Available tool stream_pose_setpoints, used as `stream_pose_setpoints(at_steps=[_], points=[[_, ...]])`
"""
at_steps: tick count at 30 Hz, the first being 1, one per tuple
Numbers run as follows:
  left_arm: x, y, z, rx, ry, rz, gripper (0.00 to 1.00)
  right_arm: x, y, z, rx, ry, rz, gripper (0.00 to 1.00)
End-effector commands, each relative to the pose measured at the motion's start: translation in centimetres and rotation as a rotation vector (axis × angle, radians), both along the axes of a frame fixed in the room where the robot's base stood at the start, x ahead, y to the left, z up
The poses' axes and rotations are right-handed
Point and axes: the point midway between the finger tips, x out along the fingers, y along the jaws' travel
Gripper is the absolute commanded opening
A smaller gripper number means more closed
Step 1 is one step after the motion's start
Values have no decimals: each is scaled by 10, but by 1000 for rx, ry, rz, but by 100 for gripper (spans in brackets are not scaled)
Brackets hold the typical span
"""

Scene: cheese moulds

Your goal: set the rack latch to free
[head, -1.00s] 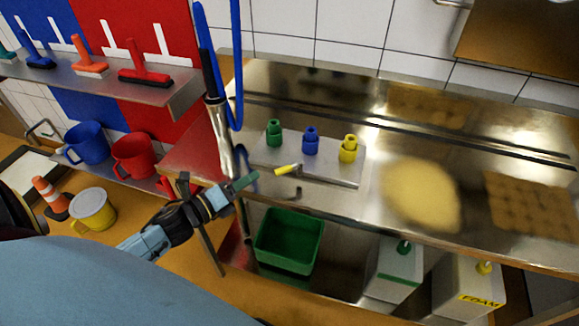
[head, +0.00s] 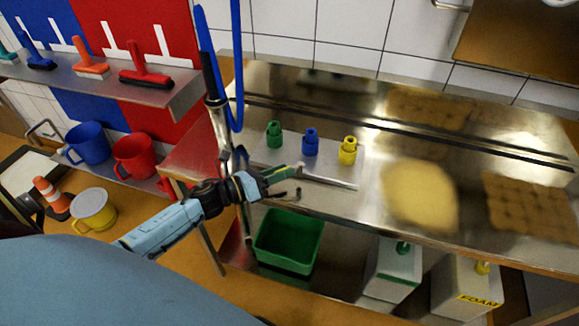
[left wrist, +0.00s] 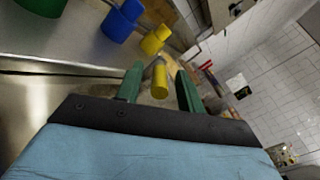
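The rack (head: 345,178) is a grey plate with green (head: 274,134), blue (head: 310,142) and yellow (head: 348,150) fittings on the steel counter. A latch with a yellow grip (left wrist: 159,80) shows in the left wrist view, between the two green fingers of my left gripper (left wrist: 160,70). The fingers stand apart, with a visible gap to the grip on each side. In the head view my left gripper (head: 287,174) is at the rack's front left and largely hides the latch. My right gripper is not in view.
A blue hose with a lance (head: 218,125) hangs left of the rack. A green bin (head: 289,240) and white canisters (head: 392,274) stand below the counter. A yellow round (head: 420,195) lies right of the rack. Red and blue mugs stand at left.

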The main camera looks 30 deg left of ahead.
Motion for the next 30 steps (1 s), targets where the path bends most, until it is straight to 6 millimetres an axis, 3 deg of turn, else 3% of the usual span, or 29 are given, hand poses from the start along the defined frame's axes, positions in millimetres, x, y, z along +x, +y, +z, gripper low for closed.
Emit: stream_pose_setpoints(at_steps=[6,16,25,30], points=[[20,-12,0,-1,0,1,38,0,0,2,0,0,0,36],[24,-15,0,-1,1,1,38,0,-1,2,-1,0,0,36],[23,-15,0,-2,1,0,1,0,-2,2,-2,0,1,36],[23,-15,0,-3,1,-2,0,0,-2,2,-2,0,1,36]])
